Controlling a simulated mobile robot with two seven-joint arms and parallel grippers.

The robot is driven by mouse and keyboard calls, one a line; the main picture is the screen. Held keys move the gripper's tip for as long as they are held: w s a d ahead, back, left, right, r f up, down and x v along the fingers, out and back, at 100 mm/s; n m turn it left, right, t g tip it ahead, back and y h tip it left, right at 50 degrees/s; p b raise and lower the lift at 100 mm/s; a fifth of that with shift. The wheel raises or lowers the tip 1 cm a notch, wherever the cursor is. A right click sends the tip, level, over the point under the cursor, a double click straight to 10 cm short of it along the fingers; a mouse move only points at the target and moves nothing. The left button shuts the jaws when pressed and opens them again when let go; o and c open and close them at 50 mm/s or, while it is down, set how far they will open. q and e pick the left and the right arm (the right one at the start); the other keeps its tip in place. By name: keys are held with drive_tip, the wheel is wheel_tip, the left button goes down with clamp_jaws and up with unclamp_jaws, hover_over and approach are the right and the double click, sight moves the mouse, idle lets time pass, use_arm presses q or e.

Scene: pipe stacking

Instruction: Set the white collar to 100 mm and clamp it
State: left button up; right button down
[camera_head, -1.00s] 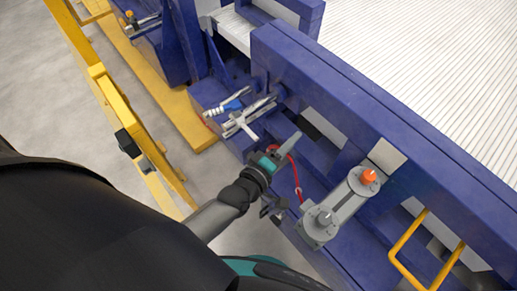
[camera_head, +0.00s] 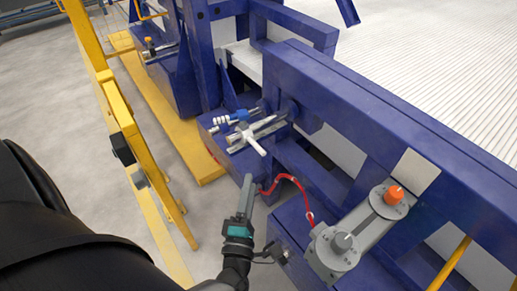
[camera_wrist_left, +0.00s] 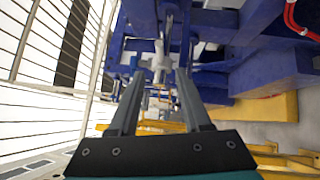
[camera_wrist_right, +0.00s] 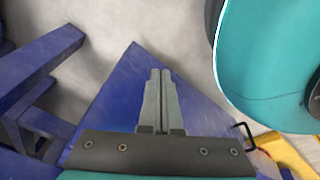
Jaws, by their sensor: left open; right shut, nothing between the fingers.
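At the end of the blue frame, a thin rod carries white rings and blue parts (camera_head: 222,124); I cannot tell for certain which ring is the white collar. Beside it lies a grey bar with a white T-shaped handle (camera_head: 250,139). My left gripper (camera_head: 248,180) points up the picture, below the handle and apart from it. In the left wrist view my left gripper (camera_wrist_left: 160,75) is open and empty, with a pale cylindrical part (camera_wrist_left: 159,62) beyond its fingertips. In the right wrist view my right gripper (camera_wrist_right: 160,72) is shut and empty above a blue surface. Scale marks are unreadable.
A red hose (camera_head: 290,179) curves beside the left gripper. A grey unit with an orange knob (camera_head: 393,194) stands on the blue frame (camera_head: 360,100) at right. A yellow rail (camera_head: 118,110) runs along the left.

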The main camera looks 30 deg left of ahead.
sight(257, 145)
use_arm(q)
drive_tip(key=b+x, duration=0.1)
drive_tip(key=x, duration=1)
drive_tip(key=shift+w+a, duration=0.1)
drive_tip(key=shift+w, duration=0.15)
drive_tip(key=shift+w+a+r, duration=0.1)
drive_tip(key=shift+w+a, duration=0.1)
drive_tip(key=shift+w, duration=0.3)
use_arm(e)
drive_tip(key=shift+w+a+r, duration=0.2)
drive_tip(key=shift+w+a, duration=0.3)
drive_tip(key=shift+w, duration=0.2)
drive_tip(key=shift+w+a+r, duration=0.2)
drive_tip(key=shift+w+a, duration=0.3)
drive_tip(key=shift+w, duration=0.15)
use_arm(q)
clamp_jaws()
